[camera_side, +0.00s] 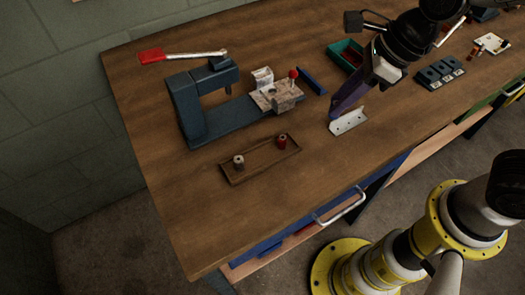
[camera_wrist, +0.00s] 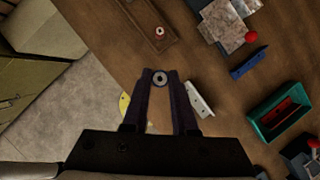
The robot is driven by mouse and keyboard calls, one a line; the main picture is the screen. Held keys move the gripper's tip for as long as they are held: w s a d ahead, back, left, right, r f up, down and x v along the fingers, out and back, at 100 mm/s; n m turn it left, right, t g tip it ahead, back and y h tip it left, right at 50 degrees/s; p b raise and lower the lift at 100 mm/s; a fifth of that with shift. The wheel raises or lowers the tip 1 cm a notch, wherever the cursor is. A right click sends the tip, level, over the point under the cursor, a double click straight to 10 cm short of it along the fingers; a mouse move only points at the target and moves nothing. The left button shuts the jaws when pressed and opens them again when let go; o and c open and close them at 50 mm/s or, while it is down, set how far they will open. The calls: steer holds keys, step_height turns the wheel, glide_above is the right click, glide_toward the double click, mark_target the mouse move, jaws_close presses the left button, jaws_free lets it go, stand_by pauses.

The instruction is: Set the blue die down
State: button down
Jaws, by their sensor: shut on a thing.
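My gripper (camera_wrist: 160,78) is shut on a small round die (camera_wrist: 160,78) with a dark centre hole, pinched between the fingertips in the wrist view. The tray (camera_wrist: 135,12) shows partly at the top of the wrist view.
The white bracket (camera_side: 348,122) lies beside my gripper. The blue C-frame (camera_side: 196,112) stands behind the tray with metal blocks (camera_side: 275,96) at its right end. A blue bar (camera_side: 311,80) and green bin (camera_side: 334,50) lie further back. Bare wood lies between tray and bracket.

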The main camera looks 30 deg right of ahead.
steer(key=s+a+n, duration=0.2)
steer(key=s+a, duration=0.1)
steer(key=s, duration=0.1)
glide_toward(254, 156)
steer(key=shift+w+a+f+g, duration=0.15)
steer(key=shift+w+a+g, duration=0.15)
steer(key=shift+w+a, duration=0.15)
steer(key=shift+d+x, duration=0.2)
steer(key=shift+x, duration=0.75)
steer(key=shift+d+x, duration=0.2)
steer(key=shift+x, duration=0.75)
steer(key=shift+s+f, duration=0.15)
steer(key=shift+f, duration=0.05)
steer(key=shift+f, duration=0.15)
steer(key=c, duration=0.7)
jaws_free()
